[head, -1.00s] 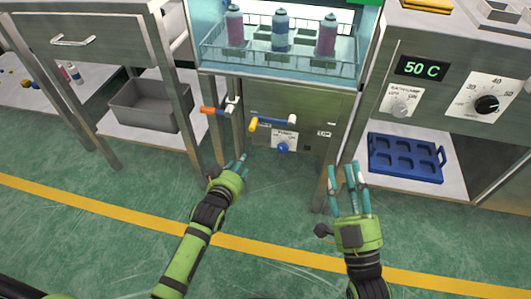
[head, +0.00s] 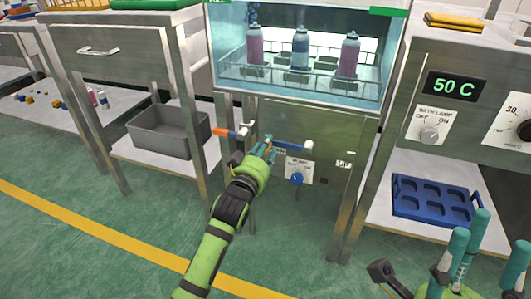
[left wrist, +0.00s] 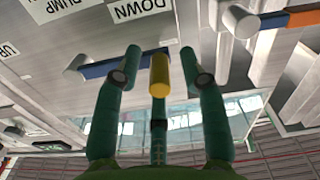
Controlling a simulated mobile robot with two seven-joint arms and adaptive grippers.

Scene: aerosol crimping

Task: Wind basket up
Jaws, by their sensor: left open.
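The wire basket (head: 290,78) sits in the glass-fronted bath and holds two pink cans (head: 255,48) (head: 348,57) and a blue can (head: 300,52). Below it, on the metal front panel, is a crank with a blue arm (head: 288,143) and a white hub (head: 308,147). Its yellow knob (left wrist: 158,75) shows in the left wrist view between my left gripper's spread fingers (left wrist: 160,62). In the head view, my left gripper (head: 267,146) hides the knob. The left gripper is open at the knob. My right gripper (head: 472,245) is open and empty at lower right.
An orange-handled lever (head: 224,132) sticks out left of the crank. A pump switch (head: 297,178) lies just below it. A grey bin (head: 165,131) and a blue tray (head: 432,202) rest on side shelves. The green floor in front is clear.

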